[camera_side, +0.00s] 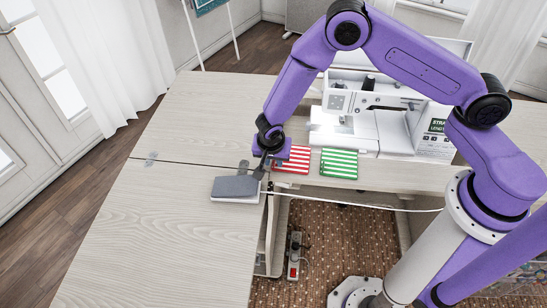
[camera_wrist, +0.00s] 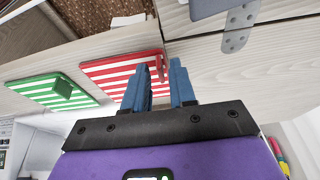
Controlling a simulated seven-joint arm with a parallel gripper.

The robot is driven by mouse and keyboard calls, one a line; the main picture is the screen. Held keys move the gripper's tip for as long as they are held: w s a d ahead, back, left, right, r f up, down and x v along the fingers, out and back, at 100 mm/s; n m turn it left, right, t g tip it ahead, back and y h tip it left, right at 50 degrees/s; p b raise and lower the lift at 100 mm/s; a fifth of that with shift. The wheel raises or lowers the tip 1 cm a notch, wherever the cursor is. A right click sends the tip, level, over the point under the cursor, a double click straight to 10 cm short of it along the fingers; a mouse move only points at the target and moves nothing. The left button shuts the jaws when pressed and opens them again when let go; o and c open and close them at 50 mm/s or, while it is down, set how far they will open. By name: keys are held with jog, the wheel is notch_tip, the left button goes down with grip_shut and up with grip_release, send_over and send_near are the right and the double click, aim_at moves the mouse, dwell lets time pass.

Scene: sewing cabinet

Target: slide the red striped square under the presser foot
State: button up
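The red striped square (camera_side: 292,160) lies flat on the table, left of the green striped square and in front of the sewing machine (camera_side: 372,122). In the wrist view the red striped square (camera_wrist: 112,70) lies beyond my fingers. My gripper (camera_wrist: 160,78) points down at its edge, with its two blue fingers apart. The left finger overlaps the square's edge in the picture, and a bit of red shows between the fingers. I cannot tell whether they touch it. In the side view my gripper (camera_side: 263,164) is at the square's left side. The presser foot is too small to make out.
The green striped square (camera_side: 339,163) lies close to the right; a small green block stands on it in the wrist view. A metal hinge (camera_wrist: 238,25) lies nearby. The left tabletop (camera_side: 150,235) is clear.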

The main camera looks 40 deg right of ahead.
grip_shut()
jog(key=shift+r, duration=2.5)
jog(key=d, duration=0.4)
jog(key=s+d, duration=0.1)
jog(key=d, duration=0.3)
jog(key=s+d, duration=0.1)
jog(key=d, duration=0.3)
jog(key=shift+s+d+f, duration=0.1)
jog(key=shift+d+f, duration=0.15)
jog(key=shift+s+d, duration=0.25)
jog(key=shift+d, duration=0.3)
jog(key=shift+w+d+f, duration=0.5)
jog(key=shift+f, duration=0.25)
jog(key=shift+w+d+f, duration=0.45)
jog(key=shift+f, duration=0.3)
